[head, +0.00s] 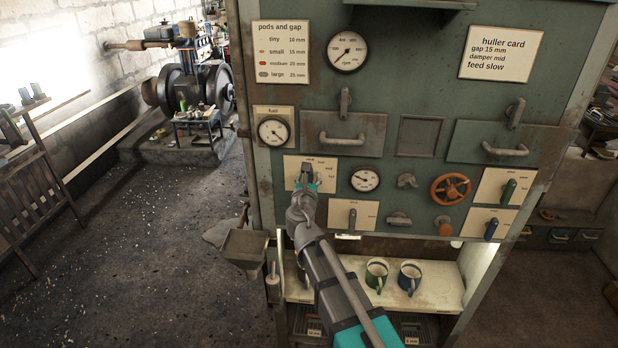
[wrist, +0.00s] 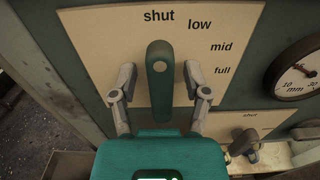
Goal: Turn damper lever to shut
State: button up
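A lever (wrist: 160,85) stands on a cream plate (wrist: 100,45) marked shut, low, mid and full; I take it as the damper lever, though no name is readable. It points up, its top just below the word shut. In the head view the plate (head: 290,170) is at the panel's left, with the lever mostly behind my gripper (head: 306,187). In the wrist view my gripper (wrist: 160,75) is open, one finger on each side of the lever, with a visible gap on both sides.
A round gauge (head: 365,179) sits right of the plate, and another lever plate (head: 340,216) lies below it. An orange handwheel (head: 450,189) is further right. Mugs (head: 376,274) stand on a shelf below. A hopper (head: 244,248) juts out at lower left.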

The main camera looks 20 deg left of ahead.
jog(key=shift+s, duration=0.1)
jog(key=v, duration=1.1)
jog(key=shift+s, duration=0.4)
jog(key=shift+d, duration=0.1)
jog(key=shift+c, duration=0.3)
dwell(1.0)
